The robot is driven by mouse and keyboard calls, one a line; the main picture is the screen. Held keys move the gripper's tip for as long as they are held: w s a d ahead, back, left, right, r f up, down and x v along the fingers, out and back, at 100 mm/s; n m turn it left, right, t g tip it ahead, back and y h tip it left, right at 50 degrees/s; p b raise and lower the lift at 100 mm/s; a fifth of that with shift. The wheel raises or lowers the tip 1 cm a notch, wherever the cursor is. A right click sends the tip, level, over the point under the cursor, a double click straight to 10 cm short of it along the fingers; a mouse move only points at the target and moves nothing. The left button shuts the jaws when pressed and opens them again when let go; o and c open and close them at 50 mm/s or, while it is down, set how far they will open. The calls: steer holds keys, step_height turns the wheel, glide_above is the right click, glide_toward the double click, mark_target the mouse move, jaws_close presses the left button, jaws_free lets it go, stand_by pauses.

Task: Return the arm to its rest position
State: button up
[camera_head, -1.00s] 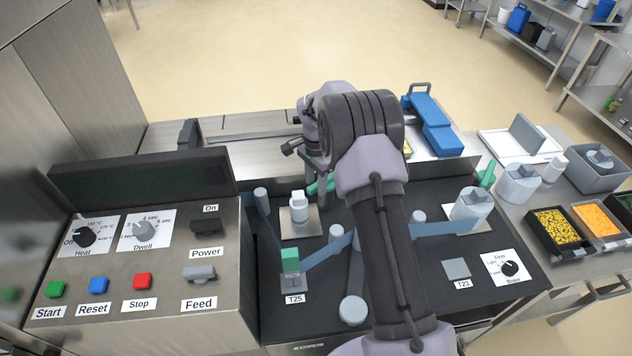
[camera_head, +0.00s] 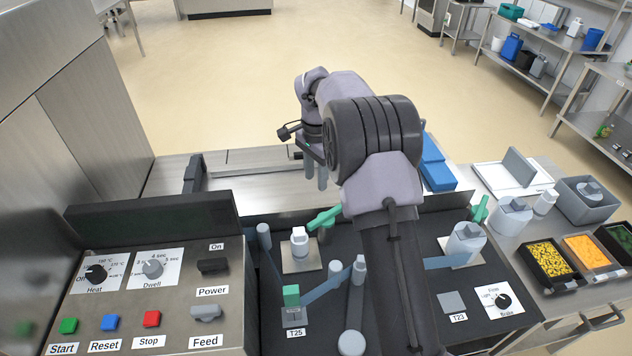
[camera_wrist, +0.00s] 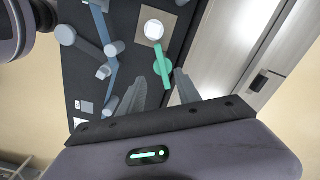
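My arm reaches up and forward over the dark machine deck (camera_head: 413,241). My gripper (camera_head: 316,184) hangs past the deck's back edge, in front of the steel surface, with its fingers pointing down. In the wrist view my gripper (camera_wrist: 160,80) shows two grey fingers standing apart with nothing between them. A green lever (camera_head: 325,218) stands on the deck just below the fingers in the head view. It also shows just beyond the fingertips in the wrist view (camera_wrist: 162,66), apart from them as far as I can tell.
The control panel (camera_head: 150,330) with knobs and buttons is at the left. The deck carries a blue film strip (camera_head: 325,287) and several grey rollers. Open floor lies behind.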

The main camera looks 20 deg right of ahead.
stand_by(0.3)
steer(key=s+a+r+n+t+y+b, duration=0.1)
steer(key=s+a+r+n+t, duration=0.15)
steer(key=s+a+r, duration=0.45)
steer(key=s+a+r+n+t+b, duration=0.15)
steer(key=s+r+n, duration=0.25)
steer(key=s+r, duration=0.75)
steer(key=s+a+f+n+t, duration=0.1)
steer(key=s+a+f, duration=0.1)
steer(key=s, duration=0.6)
steer(key=s+a+f+n+y, duration=0.1)
steer(key=s+a+f+n, duration=0.1)
steer(key=s+f, duration=0.3)
steer(key=s+b, duration=0.1)
steer(key=s, duration=0.2)
steer(key=shift+s+t, duration=0.2)
steer(key=shift+t, duration=0.2)
steer(key=shift+n, duration=0.25)
